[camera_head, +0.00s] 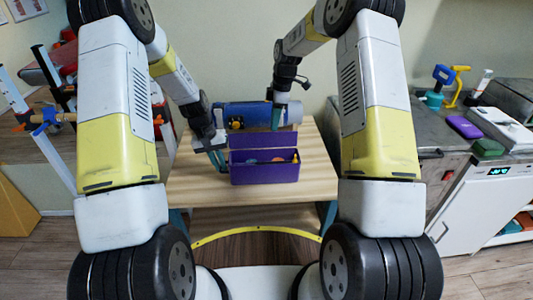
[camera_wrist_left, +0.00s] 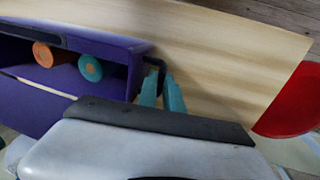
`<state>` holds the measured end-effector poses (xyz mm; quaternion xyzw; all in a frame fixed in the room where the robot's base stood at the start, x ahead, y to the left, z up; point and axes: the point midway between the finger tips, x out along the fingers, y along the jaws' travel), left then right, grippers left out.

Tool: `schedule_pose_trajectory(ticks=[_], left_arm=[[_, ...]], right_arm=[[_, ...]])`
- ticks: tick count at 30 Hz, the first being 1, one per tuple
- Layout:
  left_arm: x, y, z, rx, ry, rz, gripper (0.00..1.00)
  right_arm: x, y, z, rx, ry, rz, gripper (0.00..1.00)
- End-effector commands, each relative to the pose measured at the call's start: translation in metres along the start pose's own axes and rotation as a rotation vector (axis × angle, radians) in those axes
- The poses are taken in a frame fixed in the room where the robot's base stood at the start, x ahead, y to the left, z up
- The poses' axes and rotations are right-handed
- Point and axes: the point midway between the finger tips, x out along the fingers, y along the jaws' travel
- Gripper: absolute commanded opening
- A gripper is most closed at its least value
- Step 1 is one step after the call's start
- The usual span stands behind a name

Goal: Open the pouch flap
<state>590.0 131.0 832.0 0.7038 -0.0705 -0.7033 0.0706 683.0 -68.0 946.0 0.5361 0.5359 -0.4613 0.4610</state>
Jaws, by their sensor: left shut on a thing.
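The purple pouch (camera_head: 265,174) sits on the wooden table, its mouth open, with small orange and teal items inside. Its purple flap (camera_head: 258,141) stands raised along the back edge. My left gripper (camera_head: 218,160) is at the pouch's left end. In the left wrist view its teal fingers (camera_wrist_left: 162,92) are shut on a dark loop (camera_wrist_left: 154,66) at the end of the pouch (camera_wrist_left: 115,50). An orange roll (camera_wrist_left: 43,54) and a teal roll (camera_wrist_left: 90,68) show inside. My right gripper (camera_head: 277,117) is above and behind the flap; its finger gap is unclear.
A blue cylinder (camera_head: 240,112) lies behind the pouch. The wooden table (camera_head: 315,170) is bare to the right of the pouch. A counter at right holds a purple block (camera_head: 464,127), a green block (camera_head: 488,147) and bottles. A red round object (camera_wrist_left: 290,105) is past the table edge.

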Motion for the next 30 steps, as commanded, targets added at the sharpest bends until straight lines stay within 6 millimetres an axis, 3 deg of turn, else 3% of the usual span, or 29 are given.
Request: schedule_pose_trajectory(ticks=[21, 30], left_arm=[[0.001, 0.0, 0.002, 0.0, -0.004, 0.0, 0.0], [0.001, 0.0, 0.002, 0.0, -0.004, 0.0, 0.0]], right_arm=[[-0.043, 0.0, -0.007, -0.001, 0.0, 0.001, 0.25], [-0.053, 0.0, -0.008, 0.0, 0.0, 0.0, 0.25]])
